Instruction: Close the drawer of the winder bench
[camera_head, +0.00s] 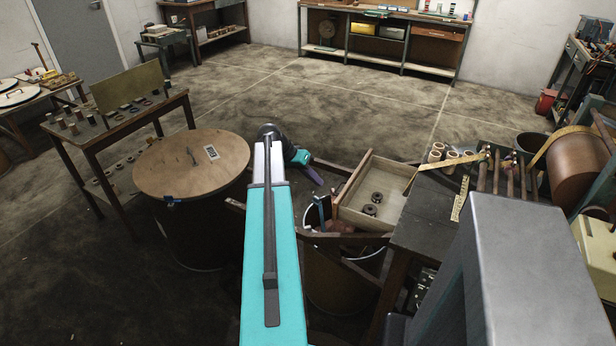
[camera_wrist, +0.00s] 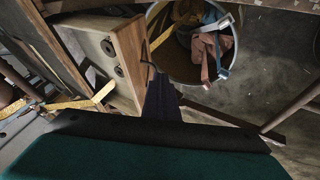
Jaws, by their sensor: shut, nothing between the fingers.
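The drawer (camera_head: 367,207) of the winder bench (camera_head: 425,218) is open, pulled out to the left, with two dark rings inside. Its brown wooden front panel (camera_head: 353,177) faces my gripper. My gripper (camera_head: 317,178) is shut and empty, its purple fingers pointing down on the outer side of that panel. In the wrist view the drawer front (camera_wrist: 130,42) is at upper left, and the dark fingers (camera_wrist: 156,88) appear just beside its lower end. I cannot tell whether they touch it; the head view shows a gap.
A bin (camera_head: 335,285) with cloth and tools stands below and in front of the drawer; it also shows in the wrist view (camera_wrist: 184,68). A round wooden-topped drum (camera_head: 180,170) stands left of my arm. Cardboard rolls (camera_head: 437,150) and yellow tape (camera_head: 460,200) are on the bench.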

